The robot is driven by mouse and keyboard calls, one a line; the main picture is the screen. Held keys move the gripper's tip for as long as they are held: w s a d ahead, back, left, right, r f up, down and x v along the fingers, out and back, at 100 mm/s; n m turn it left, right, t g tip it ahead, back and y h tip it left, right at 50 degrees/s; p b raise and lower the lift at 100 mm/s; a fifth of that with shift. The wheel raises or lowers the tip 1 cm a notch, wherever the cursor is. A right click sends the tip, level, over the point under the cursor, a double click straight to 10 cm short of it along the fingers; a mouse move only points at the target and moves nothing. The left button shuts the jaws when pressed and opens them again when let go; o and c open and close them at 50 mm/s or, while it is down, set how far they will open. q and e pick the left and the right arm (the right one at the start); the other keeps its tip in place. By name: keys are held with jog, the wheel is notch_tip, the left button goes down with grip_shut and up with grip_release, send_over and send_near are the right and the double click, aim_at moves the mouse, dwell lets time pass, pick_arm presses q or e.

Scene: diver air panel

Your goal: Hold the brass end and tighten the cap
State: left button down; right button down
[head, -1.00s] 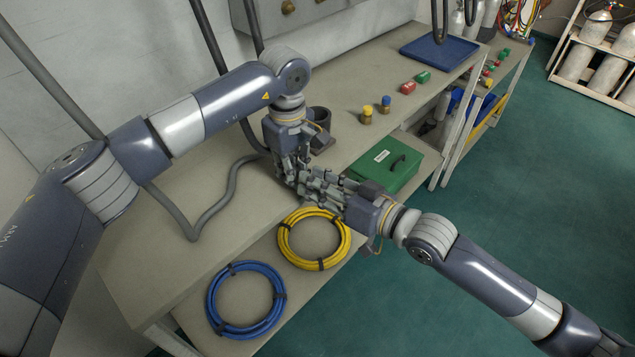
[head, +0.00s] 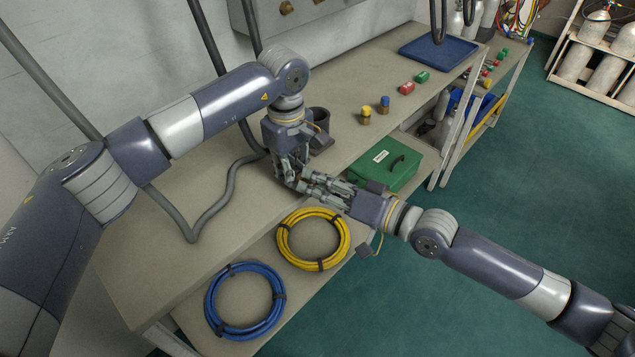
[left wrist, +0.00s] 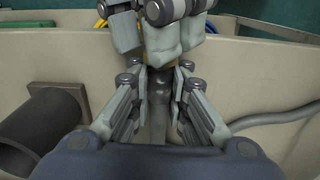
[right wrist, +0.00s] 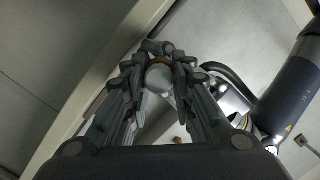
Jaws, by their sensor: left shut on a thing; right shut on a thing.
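My left gripper (head: 291,172) points down at the front edge of the bench, its fingers shut around a grey fitting (left wrist: 158,88) at the hose end. The brass end is mostly hidden among the fingers; a brass-coloured rim (right wrist: 164,64) shows in the right wrist view. My right gripper (head: 303,183) comes in from the right, with its fingertips close to the left ones. It is shut on the round pale cap (right wrist: 159,79), seen face-on between its fingers. In the head view the fingers hide both cap and brass end.
A dark cup-like holder (head: 319,122) stands behind my left gripper. Yellow-topped (head: 366,116) and blue-topped (head: 385,105) brass fittings stand on the bench (head: 345,85). A green case (head: 392,170), yellow hose coil (head: 285,245) and blue hose coil (head: 213,310) lie lower.

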jog(key=shift+w+d, duration=0.1)
jog(key=shift+w+f+m+y, duration=0.1)
jog(key=shift+m+y, duration=0.3)
jog(key=shift+m, duration=0.8)
jog(key=c, duration=1.6)
grip_release()
jog(key=shift+o, duration=0.2)
jog(key=shift+s+n, duration=0.2)
jog(key=shift+n, duration=0.3)
jog(key=shift+n+h, duration=0.4)
jog(key=shift+n, duration=0.3)
